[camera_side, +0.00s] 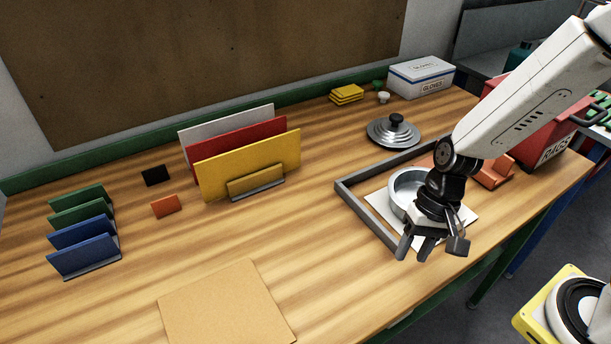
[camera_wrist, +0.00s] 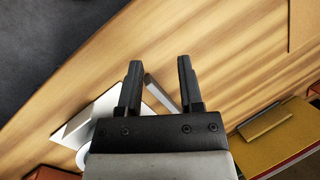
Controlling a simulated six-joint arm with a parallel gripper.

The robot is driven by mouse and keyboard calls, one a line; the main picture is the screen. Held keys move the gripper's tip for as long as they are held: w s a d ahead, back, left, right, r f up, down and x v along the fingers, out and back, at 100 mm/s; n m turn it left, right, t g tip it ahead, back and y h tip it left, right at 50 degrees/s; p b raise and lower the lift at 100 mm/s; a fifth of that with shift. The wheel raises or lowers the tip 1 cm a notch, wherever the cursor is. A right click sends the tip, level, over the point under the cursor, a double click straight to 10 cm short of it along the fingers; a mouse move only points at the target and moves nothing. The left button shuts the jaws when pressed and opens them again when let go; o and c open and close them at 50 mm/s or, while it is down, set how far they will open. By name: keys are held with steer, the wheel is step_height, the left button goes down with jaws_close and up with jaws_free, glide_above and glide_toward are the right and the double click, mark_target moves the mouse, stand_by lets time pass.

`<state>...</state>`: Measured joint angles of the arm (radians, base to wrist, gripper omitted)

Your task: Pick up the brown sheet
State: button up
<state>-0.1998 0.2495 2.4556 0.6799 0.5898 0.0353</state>
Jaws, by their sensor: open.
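The brown sheet (camera_side: 222,308) lies flat on the wooden table at the front, and its near edge is cut off by the picture's bottom. A corner of it shows at the upper right edge of the wrist view (camera_wrist: 306,24). My gripper (camera_side: 416,250) is open and empty, pointing down above the near side of a grey frame, well to the right of the brown sheet. In the wrist view its two fingers (camera_wrist: 159,66) stand apart with only bare wood and part of the frame behind them.
The grey frame (camera_side: 366,216) surrounds a metal pot (camera_side: 404,186) on a white sheet. White, red and yellow panels (camera_side: 250,162) stand in a rack, with blue and green holders (camera_side: 84,250) at left. A lid (camera_side: 393,131) lies behind. Bare wood separates frame and brown sheet.

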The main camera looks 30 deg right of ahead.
steer(key=a+m+y, duration=0.1)
steer(key=a+m, duration=0.1)
steer(key=a, duration=0.2)
steer(key=s+a+f+m+g+y, duration=0.1)
steer(key=a+m+y, duration=0.1)
steer(key=a, duration=0.3)
steer(key=a+m+g+y, duration=0.1)
steer(key=a+y, duration=0.1)
steer(key=a, duration=0.2)
steer(key=shift+s+a+f+m, duration=0.25)
steer(key=shift+s+f+m, duration=0.05)
steer(key=shift+m, duration=0.1)
steer(key=a+m+y, duration=0.1)
steer(key=a+m, duration=0.1)
steer(key=a, duration=0.1)
steer(key=a+f+m+t+y, duration=0.1)
steer(key=a, duration=0.1)
steer(key=w+a+m+t+y, duration=0.1)
steer(key=a+m+y, duration=0.1)
steer(key=a, duration=0.1)
steer(key=shift+a+f+m, duration=0.25)
steer(key=shift+a+m, duration=0.05)
steer(key=shift+w+a+f+m+t+y, duration=0.3)
steer(key=shift+w+a+m+t, duration=0.25)
steer(key=shift+a+m, duration=0.25)
steer(key=shift+s, duration=0.15)
steer(key=shift+x, duration=1.25)
steer(key=shift+a+f, duration=0.1)
steer(key=shift+x, duration=2.5)
